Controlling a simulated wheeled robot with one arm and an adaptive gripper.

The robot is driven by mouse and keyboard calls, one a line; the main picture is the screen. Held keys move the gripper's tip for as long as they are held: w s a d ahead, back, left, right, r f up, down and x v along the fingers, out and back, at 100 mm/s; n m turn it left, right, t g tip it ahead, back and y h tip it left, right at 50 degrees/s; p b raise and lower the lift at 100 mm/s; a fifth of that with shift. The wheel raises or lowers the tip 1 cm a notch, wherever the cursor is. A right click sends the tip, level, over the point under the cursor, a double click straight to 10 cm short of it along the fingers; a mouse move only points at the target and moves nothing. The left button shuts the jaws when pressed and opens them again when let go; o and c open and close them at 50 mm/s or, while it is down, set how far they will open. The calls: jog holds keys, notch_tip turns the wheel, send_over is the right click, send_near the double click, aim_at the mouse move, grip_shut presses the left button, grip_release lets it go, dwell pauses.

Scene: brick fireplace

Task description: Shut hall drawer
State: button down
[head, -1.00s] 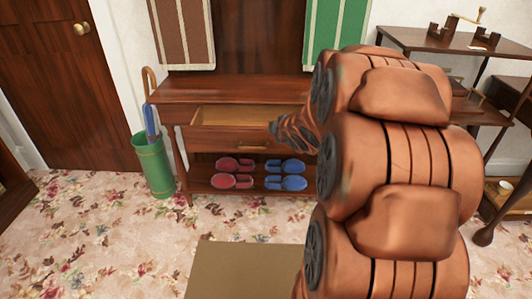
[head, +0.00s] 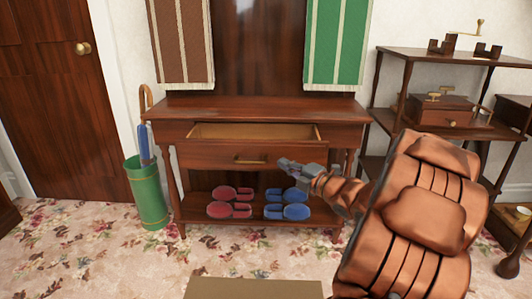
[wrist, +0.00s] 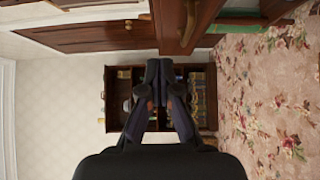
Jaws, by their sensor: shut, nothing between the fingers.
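The hall table (head: 340,110) is dark wood and stands against the wall. Its drawer (head: 215,155) is pulled out, with the pale inside showing above the front and a brass handle (head: 252,159) in the middle. My gripper (head: 284,163) is shut and empty, just right of the handle and close in front of the drawer front; I cannot tell whether it touches. In the wrist view my shut gripper (wrist: 160,65) points sideways along the furniture, and the drawer's brass handle (wrist: 188,22) shows near the top.
Red slippers (head: 231,202) and blue slippers (head: 287,204) lie on the lower shelf. A green umbrella stand (head: 147,195) is at the left, by the door (head: 60,100). A shelf unit (head: 400,60) stands at the right.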

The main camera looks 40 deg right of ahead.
jog(key=b, duration=0.2)
send_near(258, 145)
jog(key=w+a, duration=0.3)
jog(key=shift+w+d+b, duration=0.4)
jog(key=shift+w+d, duration=0.3)
jog(key=shift+w, duration=0.2)
jog(key=shift+w+d, duration=0.6)
jog(key=shift+w, duration=0.05)
